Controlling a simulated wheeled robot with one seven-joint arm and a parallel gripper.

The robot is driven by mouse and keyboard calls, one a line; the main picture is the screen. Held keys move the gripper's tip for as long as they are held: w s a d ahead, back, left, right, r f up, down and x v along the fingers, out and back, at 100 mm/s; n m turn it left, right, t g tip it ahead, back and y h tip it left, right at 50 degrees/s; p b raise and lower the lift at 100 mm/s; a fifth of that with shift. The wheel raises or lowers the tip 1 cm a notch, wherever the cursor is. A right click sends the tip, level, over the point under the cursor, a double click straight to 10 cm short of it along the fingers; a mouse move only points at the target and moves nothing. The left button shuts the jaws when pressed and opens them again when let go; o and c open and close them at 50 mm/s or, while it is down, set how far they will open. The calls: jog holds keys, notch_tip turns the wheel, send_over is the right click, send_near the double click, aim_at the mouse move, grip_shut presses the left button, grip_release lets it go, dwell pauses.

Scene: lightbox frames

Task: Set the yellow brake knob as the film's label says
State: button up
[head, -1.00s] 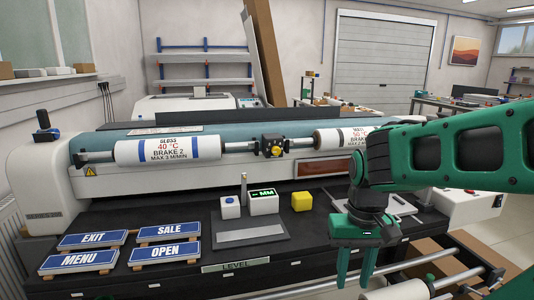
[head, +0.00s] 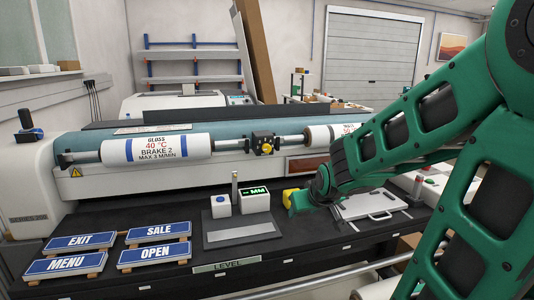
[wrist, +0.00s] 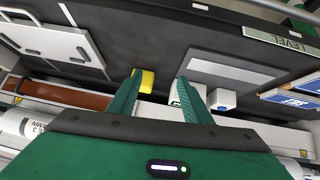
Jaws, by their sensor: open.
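The yellow brake knob (head: 266,149) sits on a black block on the shaft between two film rolls; its setting is too small to read. The left film roll (head: 157,149) has a label reading GLOSS, 40 °C, BRAKE 2, MAX 3 M/MIN. The right film roll (head: 318,136) is partly hidden by my arm, and its label is mostly covered. My gripper (head: 298,203) is low over the black bench, right of and below the knob. In the wrist view my gripper (wrist: 160,88) is open and empty, its fingers pointing toward the bench. I cannot make out the knob there.
A yellow block (wrist: 146,79) lies beyond the fingers. A white box with a green MM display (head: 255,199), a blue-buttoned box (head: 220,207) and a grey plate (head: 242,230) are nearby. Signs (head: 155,254) fill the bench's left.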

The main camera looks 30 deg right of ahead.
jog(key=w+r+n+t, duration=0.1)
jog(key=w+r+t, duration=0.3)
jog(key=w, duration=0.5)
jog(key=n+t+h, duration=0.1)
jog(key=t+h, duration=0.1)
jog(key=t, duration=0.3)
send_near(267, 150)
jog(key=x, duration=0.9)
jog(key=shift+w, duration=0.1)
jog(key=shift+c, duration=0.4)
jog(key=c, duration=1)
